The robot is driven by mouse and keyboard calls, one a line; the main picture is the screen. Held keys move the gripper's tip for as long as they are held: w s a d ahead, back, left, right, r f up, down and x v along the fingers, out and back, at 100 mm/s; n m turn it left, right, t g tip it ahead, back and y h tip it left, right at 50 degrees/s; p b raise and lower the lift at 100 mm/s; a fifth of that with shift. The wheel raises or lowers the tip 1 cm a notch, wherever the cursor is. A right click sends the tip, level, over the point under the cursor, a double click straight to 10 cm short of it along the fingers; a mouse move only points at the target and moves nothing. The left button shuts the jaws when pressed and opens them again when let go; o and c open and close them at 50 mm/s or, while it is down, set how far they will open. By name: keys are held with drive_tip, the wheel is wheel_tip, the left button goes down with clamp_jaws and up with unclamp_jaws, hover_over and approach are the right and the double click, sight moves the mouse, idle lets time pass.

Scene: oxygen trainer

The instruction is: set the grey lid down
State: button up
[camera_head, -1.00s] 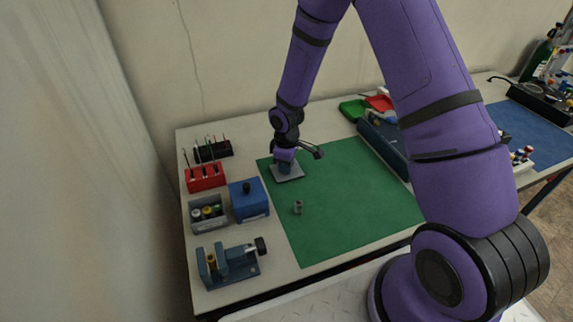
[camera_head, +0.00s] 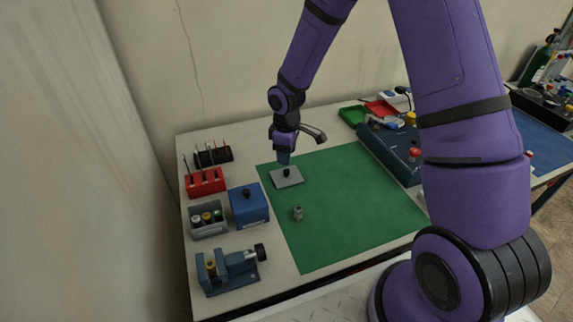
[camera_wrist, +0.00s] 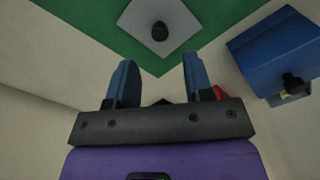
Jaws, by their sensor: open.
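The grey lid (camera_head: 291,180) is a flat square plate with a dark round knob, lying on the upper left part of the green mat (camera_head: 350,205). In the wrist view the lid (camera_wrist: 177,32) lies beyond the fingertips with its knob free between no fingers. My gripper (camera_head: 284,158) is above and just behind the lid, apart from it. In the wrist view my gripper (camera_wrist: 157,80) shows two blue fingers spread wide with nothing between them.
A blue box with a black knob (camera_head: 248,204) stands left of the mat, also in the wrist view (camera_wrist: 275,50). A small grey part (camera_head: 298,213) stands on the mat. A grey bin (camera_head: 208,220), red rack (camera_head: 205,182) and vise (camera_head: 230,268) line the left. The mat's middle is clear.

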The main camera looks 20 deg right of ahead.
drive_tip(key=shift+r, duration=2.6)
wheel_tip(320, 180, up, 12)
drive_tip(key=m+t, duration=0.1)
drive_tip(key=m, duration=0.2)
hover_over(287, 170)
drive_tip(key=s+d, duration=0.3)
drive_tip(key=s, duration=0.1)
drive_tip(key=s+d+r+m+t+h, duration=0.1)
drive_tip(key=s+d+r+m+t, duration=0.1)
drive_tip(key=s+r, duration=0.6)
drive_tip(key=s+d+r+m+t, duration=0.1)
drive_tip(key=s+r+m, duration=0.2)
drive_tip(key=s, duration=0.6)
drive_tip(key=s+d+r+m+t+y, duration=0.1)
drive_tip(key=s+r+m, duration=0.1)
drive_tip(key=s+r, duration=0.4)
drive_tip(key=s, duration=0.2)
drive_tip(key=shift+s+r+m, duration=0.35)
drive_tip(key=shift+s+m, duration=0.05)
